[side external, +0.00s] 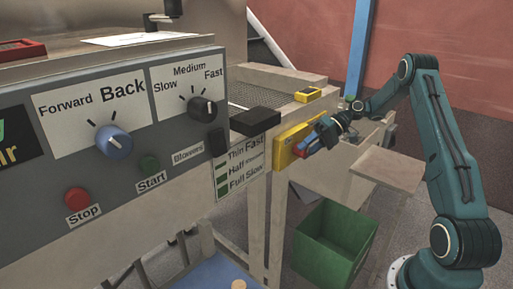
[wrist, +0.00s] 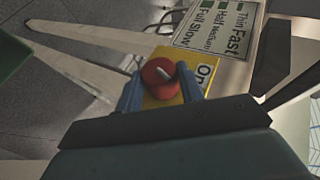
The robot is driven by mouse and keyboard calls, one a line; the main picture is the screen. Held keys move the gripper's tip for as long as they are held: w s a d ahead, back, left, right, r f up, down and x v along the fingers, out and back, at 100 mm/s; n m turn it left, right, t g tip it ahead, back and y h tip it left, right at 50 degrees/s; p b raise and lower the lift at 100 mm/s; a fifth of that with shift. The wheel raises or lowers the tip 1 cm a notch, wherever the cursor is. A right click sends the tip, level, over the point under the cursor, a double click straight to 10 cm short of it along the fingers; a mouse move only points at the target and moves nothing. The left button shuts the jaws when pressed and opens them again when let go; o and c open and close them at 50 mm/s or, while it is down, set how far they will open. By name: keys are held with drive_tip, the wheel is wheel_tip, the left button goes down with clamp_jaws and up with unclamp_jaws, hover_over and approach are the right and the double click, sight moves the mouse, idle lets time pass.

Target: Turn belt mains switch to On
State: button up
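The belt mains switch is a round red knob (wrist: 158,79) with a white mark, on a yellow plate (wrist: 187,92). The word "On" is printed on the plate beside the knob, at the right in the wrist view. The white mark lies diagonally and does not point straight at "On". In the side view the yellow plate (side external: 287,143) is on the machine's end post. My gripper (wrist: 160,90) has its blue fingers on either side of the knob, very close to it. I cannot tell whether they touch it. In the side view my gripper (side external: 306,148) partly covers the switch.
The grey control panel (side external: 130,192) with knobs and buttons is left of the switch. A black box (side external: 256,121) juts out just above. A green bin (side external: 336,243) stands below, and a pale tray (side external: 388,168) is to the right.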

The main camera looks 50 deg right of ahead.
drive_tip(key=o, duration=0.4)
drive_tip(key=shift+a+r+h, duration=0.1)
drive_tip(key=shift+h, duration=0.5)
